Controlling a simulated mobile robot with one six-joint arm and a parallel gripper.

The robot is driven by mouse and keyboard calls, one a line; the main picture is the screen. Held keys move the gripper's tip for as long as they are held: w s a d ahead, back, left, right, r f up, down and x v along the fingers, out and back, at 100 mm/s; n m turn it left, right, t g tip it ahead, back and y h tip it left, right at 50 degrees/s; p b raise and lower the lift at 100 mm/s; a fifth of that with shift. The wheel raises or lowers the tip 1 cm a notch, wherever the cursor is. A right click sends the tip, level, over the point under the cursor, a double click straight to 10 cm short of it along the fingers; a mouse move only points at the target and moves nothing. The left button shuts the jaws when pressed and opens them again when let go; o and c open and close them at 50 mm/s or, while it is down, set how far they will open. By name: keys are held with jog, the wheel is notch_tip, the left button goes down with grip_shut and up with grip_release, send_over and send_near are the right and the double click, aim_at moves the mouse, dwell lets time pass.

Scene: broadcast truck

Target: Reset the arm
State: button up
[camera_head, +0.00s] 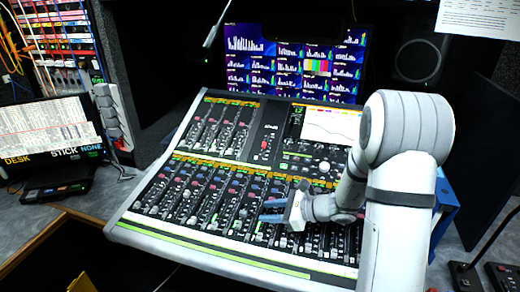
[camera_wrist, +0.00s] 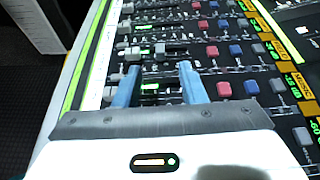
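My gripper (camera_head: 272,211) is low over the fader area of the mixing console (camera_head: 190,244), right of its middle. In the wrist view my gripper (camera_wrist: 158,84) shows two blue fingers standing apart, with faders and a green-lit strip visible between them. Nothing is held between the fingers. Whether the fingertips touch the console cannot be told. My white arm comes in from the right and hides part of the console's right side.
A bright monitor (camera_head: 294,62) stands behind the console. A speaker (camera_head: 418,56) is at the back right. A small screen (camera_head: 48,128) and a patch panel (camera_head: 62,45) are at left. A dark box with a cable (camera_head: 464,275) lies at lower right.

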jog(key=s+r+n+g+h+p, duration=0.1)
jog(key=s+r+n+g+h, duration=0.1)
jog(key=s+r+n, duration=0.4)
jog(key=s+r+n+g+h, duration=0.25)
jog(key=s+n, duration=0.25)
jog(key=s, duration=0.3)
jog(key=s+d+r+n+t+h+p, duration=0.1)
jog(key=s+d+r+n+t+h, duration=0.1)
jog(key=s+d+r+n+h, duration=0.3)
jog(key=s+d+n+h, duration=0.3)
jog(key=s+d+n, duration=0.1)
jog(key=shift+n+p, duration=0.3)
jog(key=shift+n, duration=0.1)
jog(key=shift+a, duration=0.1)
